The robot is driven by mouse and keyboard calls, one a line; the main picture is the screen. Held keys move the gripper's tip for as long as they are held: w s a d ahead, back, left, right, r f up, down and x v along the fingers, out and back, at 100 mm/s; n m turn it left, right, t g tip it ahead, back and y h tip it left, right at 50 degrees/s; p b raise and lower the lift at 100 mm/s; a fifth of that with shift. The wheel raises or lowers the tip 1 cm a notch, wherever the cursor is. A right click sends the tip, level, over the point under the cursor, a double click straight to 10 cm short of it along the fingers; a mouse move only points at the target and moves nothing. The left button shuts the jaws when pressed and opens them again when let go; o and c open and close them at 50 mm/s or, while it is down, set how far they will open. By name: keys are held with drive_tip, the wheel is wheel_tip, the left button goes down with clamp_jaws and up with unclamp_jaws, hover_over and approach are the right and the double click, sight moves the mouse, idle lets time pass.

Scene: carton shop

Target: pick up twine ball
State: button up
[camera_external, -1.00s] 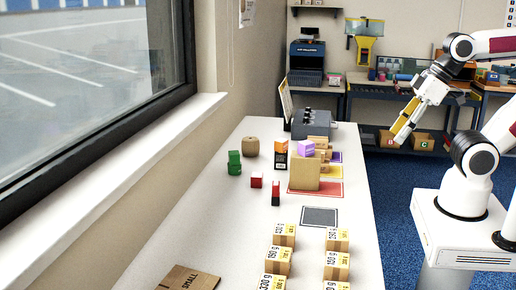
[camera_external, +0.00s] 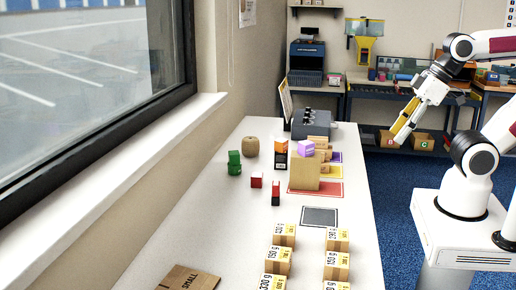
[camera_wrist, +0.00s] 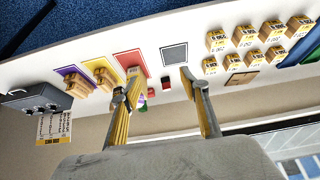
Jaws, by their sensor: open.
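The twine ball (camera_external: 252,146) is a small brown round thing on the white table, near its far left edge by the window wall. I cannot make it out in the wrist view. My gripper (camera_external: 403,129) hangs in the air to the right of the table, well apart from the ball, tilted down and left. In the wrist view my gripper (camera_wrist: 158,80) shows its two yellow-lined fingers spread wide with nothing between them.
Green blocks (camera_external: 234,163), a red block (camera_external: 256,180) and an orange-black box (camera_external: 281,153) stand near the ball. A grey machine (camera_external: 330,128) stands behind. Weight-labelled boxes (camera_external: 336,262) fill the near end.

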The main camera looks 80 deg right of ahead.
drive_tip(key=o, duration=0.7)
drive_tip(key=shift+w, duration=0.1)
